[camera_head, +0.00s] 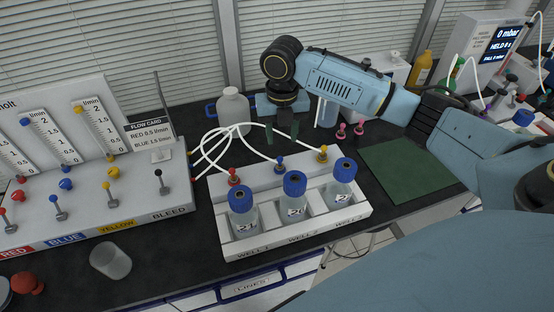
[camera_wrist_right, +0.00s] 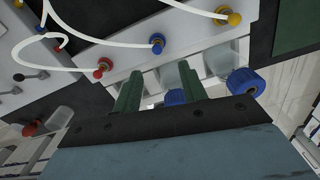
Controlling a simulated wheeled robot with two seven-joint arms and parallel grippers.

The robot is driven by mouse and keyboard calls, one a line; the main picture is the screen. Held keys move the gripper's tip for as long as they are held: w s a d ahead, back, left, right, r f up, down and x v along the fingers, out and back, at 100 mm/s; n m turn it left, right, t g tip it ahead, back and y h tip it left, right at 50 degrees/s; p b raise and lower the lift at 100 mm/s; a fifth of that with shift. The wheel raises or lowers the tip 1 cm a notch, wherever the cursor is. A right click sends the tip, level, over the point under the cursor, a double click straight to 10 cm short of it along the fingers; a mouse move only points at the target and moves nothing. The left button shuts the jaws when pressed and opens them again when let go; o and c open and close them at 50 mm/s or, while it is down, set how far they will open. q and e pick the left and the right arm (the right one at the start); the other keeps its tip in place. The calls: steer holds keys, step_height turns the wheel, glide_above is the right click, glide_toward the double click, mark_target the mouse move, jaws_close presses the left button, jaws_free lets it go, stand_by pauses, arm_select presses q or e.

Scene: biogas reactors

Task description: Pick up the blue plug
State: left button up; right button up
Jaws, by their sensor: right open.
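The blue plug (camera_head: 280,164) sits on the back ledge of the white three-well rack (camera_head: 225,215), between a red plug (camera_head: 234,177) and a yellow plug (camera_head: 322,154). White tubes run from the plugs. My right gripper (camera_head: 281,133) is open and empty, fingers pointing down, above and behind the blue plug in the head view. In the wrist view the dark green fingers (camera_wrist_right: 160,88) are apart. The blue plug (camera_wrist_right: 157,43) shows beyond their tips, roughly centred between them, not touching. My left gripper is not in view.
Several blue-capped bottles (camera_head: 294,197) stand in the rack's wells. The flow panel (camera_head: 90,160) stands at left, with a clear cup (camera_head: 110,261) in front. A white jug (camera_head: 234,108) stands behind. A green mat (camera_head: 405,170) lies bare at right.

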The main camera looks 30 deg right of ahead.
mark_target(280, 157)
step_height(280, 157, down, 4)
steer(key=shift+r, duration=0.1)
steer(key=shift+f, duration=0.25)
steer(key=f, duration=0.4)
steer(key=shift+w+a+f, duration=0.1)
steer(key=shift+w+f, duration=0.1)
steer(key=shift+f, duration=0.3)
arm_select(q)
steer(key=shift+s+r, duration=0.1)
arm_select(e)
jaws_close()
